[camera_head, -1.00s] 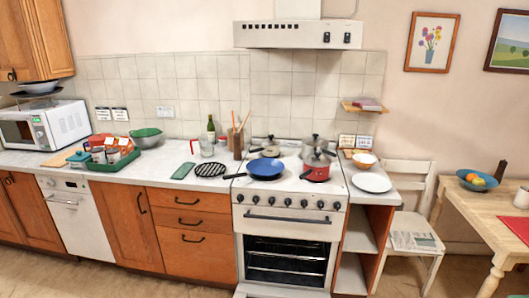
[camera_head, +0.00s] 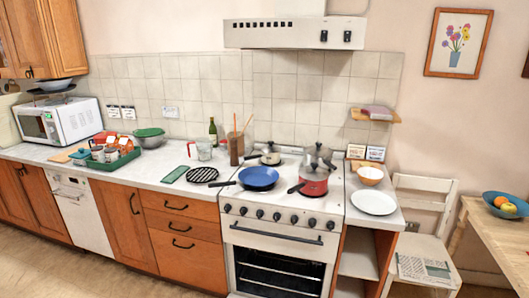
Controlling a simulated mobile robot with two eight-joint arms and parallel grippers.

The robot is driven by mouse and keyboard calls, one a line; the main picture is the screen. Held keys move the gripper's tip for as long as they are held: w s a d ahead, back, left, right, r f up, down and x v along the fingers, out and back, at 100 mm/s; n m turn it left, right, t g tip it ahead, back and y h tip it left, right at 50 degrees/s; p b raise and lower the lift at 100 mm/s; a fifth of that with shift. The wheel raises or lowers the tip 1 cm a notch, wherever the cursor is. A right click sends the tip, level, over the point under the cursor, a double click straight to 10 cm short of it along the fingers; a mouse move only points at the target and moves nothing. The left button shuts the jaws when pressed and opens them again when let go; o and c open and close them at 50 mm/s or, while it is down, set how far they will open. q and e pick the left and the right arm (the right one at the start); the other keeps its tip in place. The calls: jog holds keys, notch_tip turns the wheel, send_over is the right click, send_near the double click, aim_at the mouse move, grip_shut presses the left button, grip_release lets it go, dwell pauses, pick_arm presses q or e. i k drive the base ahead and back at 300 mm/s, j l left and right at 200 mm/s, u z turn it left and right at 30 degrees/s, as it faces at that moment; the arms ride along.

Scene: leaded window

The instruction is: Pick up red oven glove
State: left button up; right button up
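I cannot make out a red oven glove for certain. A flat red item (camera_head: 102,137) lies on the counter behind the green tray, partly hidden, and I cannot tell what it is. A folded pinkish item (camera_head: 379,111) lies on the small wooden wall shelf (camera_head: 361,116) right of the stove. A red pot (camera_head: 314,182) with a dark handle stands on the hob. Neither of my grippers shows in the view.
The white stove (camera_head: 275,232) carries a blue frying pan (camera_head: 258,178) and other pots. A green tray (camera_head: 113,161) of jars sits near the microwave (camera_head: 60,121). A white plate (camera_head: 373,202) and white chair (camera_head: 423,240) stand right. Floor shows at lower left.

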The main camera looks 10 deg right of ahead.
aim_at(379, 112)
jog(key=l+u, duration=0.35)
jog(key=l, duration=0.7)
jog(key=l+u, duration=0.35)
jog(key=l, duration=0.7)
jog(key=l+u, duration=0.35)
jog(key=l, duration=0.7)
